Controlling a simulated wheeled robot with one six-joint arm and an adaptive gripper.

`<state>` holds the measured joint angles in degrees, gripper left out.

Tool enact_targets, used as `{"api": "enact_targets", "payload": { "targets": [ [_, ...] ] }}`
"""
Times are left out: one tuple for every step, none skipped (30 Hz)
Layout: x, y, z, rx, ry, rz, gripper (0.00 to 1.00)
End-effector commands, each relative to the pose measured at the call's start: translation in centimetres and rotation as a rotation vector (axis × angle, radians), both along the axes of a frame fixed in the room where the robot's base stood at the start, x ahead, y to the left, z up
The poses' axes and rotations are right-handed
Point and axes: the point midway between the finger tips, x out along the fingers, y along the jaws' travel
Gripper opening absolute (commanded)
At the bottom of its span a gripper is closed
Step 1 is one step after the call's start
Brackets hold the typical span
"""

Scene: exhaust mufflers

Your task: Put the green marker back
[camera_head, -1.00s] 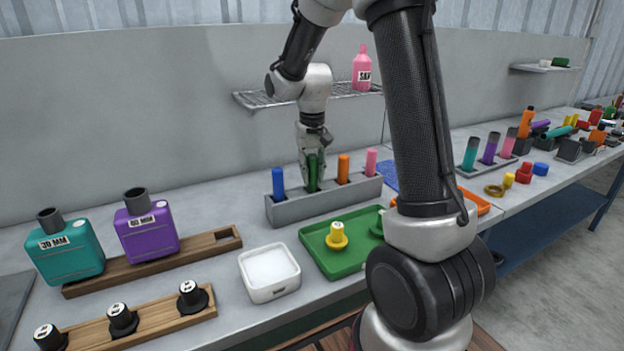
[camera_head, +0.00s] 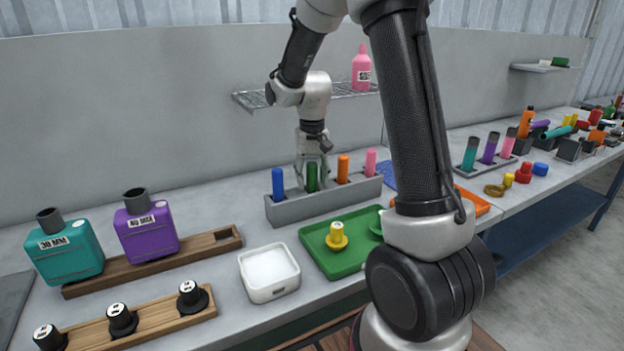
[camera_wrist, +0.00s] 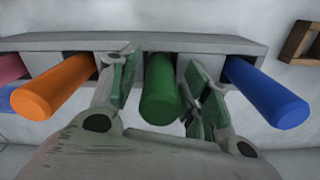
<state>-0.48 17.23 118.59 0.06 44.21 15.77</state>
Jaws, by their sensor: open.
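The green marker (camera_head: 312,177) stands upright in the grey rack (camera_head: 327,204), between the blue marker (camera_head: 278,184) and the orange marker (camera_head: 343,168). In the wrist view the green marker (camera_wrist: 160,92) sits in its slot in the rack (camera_wrist: 205,44). My gripper (camera_head: 313,170) is just above the rack at the green marker. In the wrist view my gripper's fingers (camera_wrist: 162,88) are open, one on each side of the green marker, with gaps visible. The lower part of the marker is hidden inside the rack.
A pink marker (camera_head: 370,162) stands at the rack's right end. The blue (camera_wrist: 268,95) and orange (camera_wrist: 52,88) markers stand close to my fingers. A wire shelf (camera_head: 340,91) with a pink bottle (camera_head: 362,68) is behind. A green tray (camera_head: 322,262) lies in front.

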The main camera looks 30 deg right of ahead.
Motion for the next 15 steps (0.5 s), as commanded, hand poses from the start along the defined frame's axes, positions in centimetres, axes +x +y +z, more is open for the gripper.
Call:
{"api": "enact_targets", "payload": {
  "targets": [
    [0.1, 0.0, 0.7, 0.0, -0.005, 0.0, 0.47],
    [0.1, 0.0, 1.1, 0.0, -0.004, 0.0, 0.47],
    [0.1, 0.0, 1.9, 0.0, -0.005, 0.0, 0.47],
    [0.1, 0.0, 2.5, 0.0, -0.006, 0.0, 0.47],
    [0.2, 0.0, 3.2, 0.0, -0.007, 0.0, 0.47],
    [0.1, 0.0, 4.1, 0.0, -0.006, 0.0, 0.47],
    [0.1, 0.0, 4.9, 0.0, -0.007, 0.0, 0.47],
    [0.1, 0.0, 5.6, 0.0, -0.007, 0.0, 0.47],
    [0.1, 0.0, 6.5, 0.0, -0.005, 0.0, 0.47],
    [0.1, 0.0, 7.2, 0.0, -0.007, 0.0, 0.47],
    [0.1, 0.0, 7.8, 0.0, -0.006, 0.0, 0.47],
    [0.1, 0.0, 8.6, 0.0, -0.005, 0.0, 0.47],
    [0.1, 0.0, 9.1, 0.0, -0.005, 0.0, 0.47],
    [0.1, 0.0, 9.6, 0.0, -0.005, 0.0, 0.47],
    [0.1, 0.0, 10.2, 0.0, -0.004, 0.0, 0.47]
  ]
}}
